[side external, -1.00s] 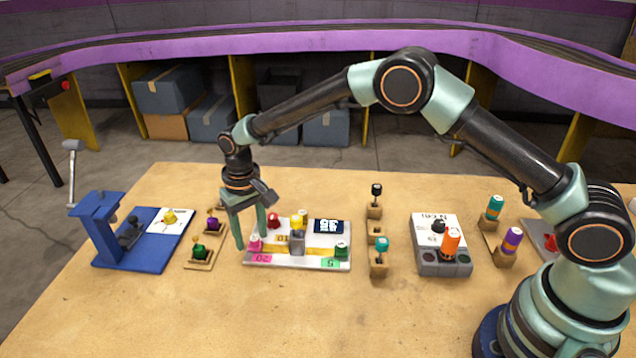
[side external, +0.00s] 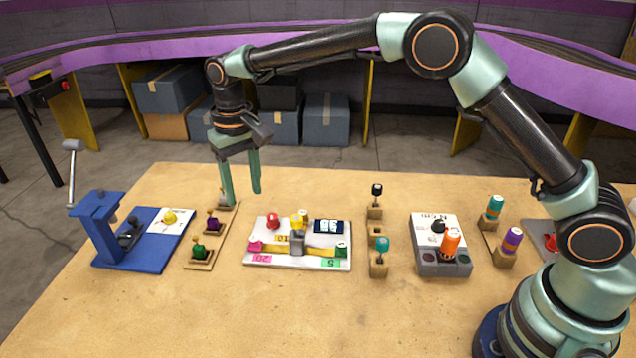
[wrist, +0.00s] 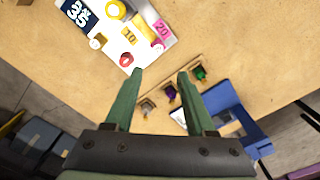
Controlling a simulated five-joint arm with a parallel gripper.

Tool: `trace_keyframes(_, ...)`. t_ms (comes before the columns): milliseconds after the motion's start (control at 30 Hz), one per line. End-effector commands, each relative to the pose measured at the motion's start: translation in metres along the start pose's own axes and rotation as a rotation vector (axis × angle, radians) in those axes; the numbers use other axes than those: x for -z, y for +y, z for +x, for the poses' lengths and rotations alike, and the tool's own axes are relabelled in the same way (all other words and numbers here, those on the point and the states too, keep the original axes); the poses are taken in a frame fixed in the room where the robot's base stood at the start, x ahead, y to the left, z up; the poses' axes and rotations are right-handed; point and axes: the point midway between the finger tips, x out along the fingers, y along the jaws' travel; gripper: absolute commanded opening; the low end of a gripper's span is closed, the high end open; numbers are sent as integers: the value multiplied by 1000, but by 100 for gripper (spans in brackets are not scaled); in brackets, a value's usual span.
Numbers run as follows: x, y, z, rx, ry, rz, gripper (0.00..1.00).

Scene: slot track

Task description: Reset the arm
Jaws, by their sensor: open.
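My gripper (side external: 242,198) is open and empty, raised above the table with its green fingers pointing down. In the side view it hangs behind and left of the white slot-track board (side external: 260,262), apart from it. The board carries a yellow strip, a red knob (side external: 273,221), a yellow-topped grey slider (side external: 297,235) and a small display (side external: 331,227). The board (wrist: 113,48) lies beyond the fingertips at the upper left there.
A blue press-like fixture (side external: 150,256) stands at the left. A wooden holder (side external: 200,266) with green and purple pieces sits beside it. Right of the board are wooden stands (side external: 377,270), a grey box with an orange knob (side external: 451,245), and another holder (side external: 505,262). The front table is clear.

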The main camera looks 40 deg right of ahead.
Motion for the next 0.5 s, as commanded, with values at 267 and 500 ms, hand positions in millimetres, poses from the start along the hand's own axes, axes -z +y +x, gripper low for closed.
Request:
trace_keyframes(267, 0, 0, -4, 0, 0, 0, 55)
trace_keyframes(500, -2, 8, -15, 6, 16, 1, 55)
